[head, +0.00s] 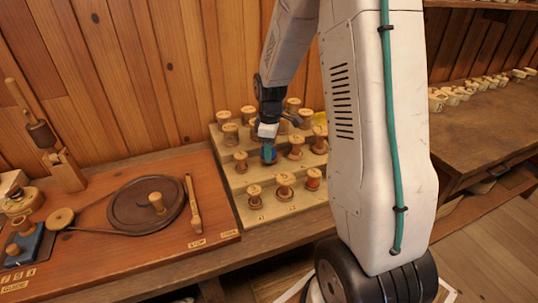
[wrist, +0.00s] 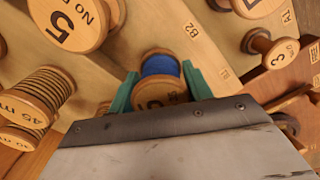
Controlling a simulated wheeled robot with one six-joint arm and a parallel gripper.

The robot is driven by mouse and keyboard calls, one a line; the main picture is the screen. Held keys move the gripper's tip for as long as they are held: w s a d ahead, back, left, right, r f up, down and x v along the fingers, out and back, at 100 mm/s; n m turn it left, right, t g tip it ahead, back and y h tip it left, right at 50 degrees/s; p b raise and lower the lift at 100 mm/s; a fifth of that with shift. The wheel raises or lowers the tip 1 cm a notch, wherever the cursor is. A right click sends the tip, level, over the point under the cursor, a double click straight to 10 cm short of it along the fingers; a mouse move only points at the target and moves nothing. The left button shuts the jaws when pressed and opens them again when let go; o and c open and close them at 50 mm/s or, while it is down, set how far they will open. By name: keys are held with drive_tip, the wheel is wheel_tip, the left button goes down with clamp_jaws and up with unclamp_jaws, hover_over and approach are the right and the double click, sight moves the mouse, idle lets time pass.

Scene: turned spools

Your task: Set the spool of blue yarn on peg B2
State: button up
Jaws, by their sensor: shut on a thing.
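The spool of blue yarn (wrist: 160,66) is between the teal fingers of my gripper (wrist: 159,75) in the wrist view, with its numbered wooden end toward the camera. The gripper is shut on it. In the head view the blue spool (head: 268,155) hangs below my gripper (head: 268,143), in front of the stepped wooden rack (head: 238,189), around its middle step. The label B2 (wrist: 192,30) shows on the rack beyond the spool, up and to the right. Peg B2 itself is not visible. I cannot tell whether the spool touches the rack.
Other spools stand on the rack, including a large one marked 5 (wrist: 73,20) and a small one marked 3 (wrist: 273,50). A winder wheel (head: 135,210) is on the bench at left. My arm hides the rack's right side in the head view.

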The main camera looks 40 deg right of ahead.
drive_tip(key=shift+s+d, duration=0.1)
drive_tip(key=shift+s, duration=0.05)
drive_tip(key=shift+f, duration=0.3)
drive_tip(key=shift+f, duration=0.55)
idle(1.3)
drive_tip(key=o, duration=0.7)
drive_tip(key=shift+r, duration=0.1)
drive_tip(key=shift+r, duration=5.4)
